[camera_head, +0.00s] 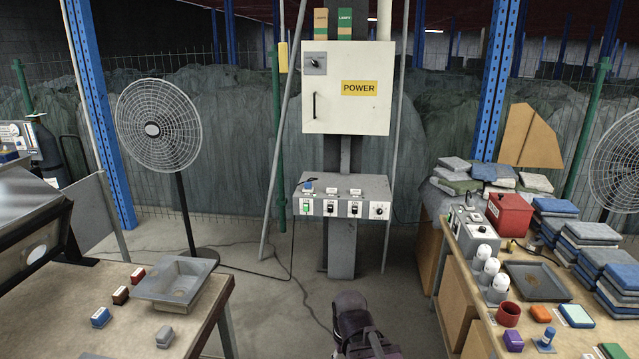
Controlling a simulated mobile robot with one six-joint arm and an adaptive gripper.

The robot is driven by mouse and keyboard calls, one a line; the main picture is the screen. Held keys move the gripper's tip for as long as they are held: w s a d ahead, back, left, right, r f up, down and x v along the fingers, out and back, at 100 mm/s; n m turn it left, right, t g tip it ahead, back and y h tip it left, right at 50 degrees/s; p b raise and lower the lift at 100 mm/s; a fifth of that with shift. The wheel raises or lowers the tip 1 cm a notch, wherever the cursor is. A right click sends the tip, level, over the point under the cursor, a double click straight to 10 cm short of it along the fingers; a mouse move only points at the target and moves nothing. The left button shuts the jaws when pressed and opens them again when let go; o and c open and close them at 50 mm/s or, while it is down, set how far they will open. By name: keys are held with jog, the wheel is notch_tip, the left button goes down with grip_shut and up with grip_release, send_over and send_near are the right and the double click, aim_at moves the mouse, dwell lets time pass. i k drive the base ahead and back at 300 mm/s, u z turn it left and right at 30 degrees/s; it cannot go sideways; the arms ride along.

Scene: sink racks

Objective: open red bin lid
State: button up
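The red bin (509,214) is a small red box with a pale label on its front. It stands on the wooden workbench at the right, next to a grey control box. Its top looks closed, but the lid's edge is too small to make out clearly. Part of my arm shows at the bottom middle, over the floor and well to the left of the bin. No gripper fingers can be made out.
A fan (158,126) and a left workbench (62,309) stand opposite. The floor between is open.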

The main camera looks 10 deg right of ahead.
aim_at(506, 201)
jog(key=z, duration=0.1)
jog(key=i, duration=1.6)
jog(key=z, duration=0.65)
jog(key=i, duration=0.75)
jog(key=z, duration=0.55)
jog(key=i, duration=0.9)
jog(key=z, duration=0.35)
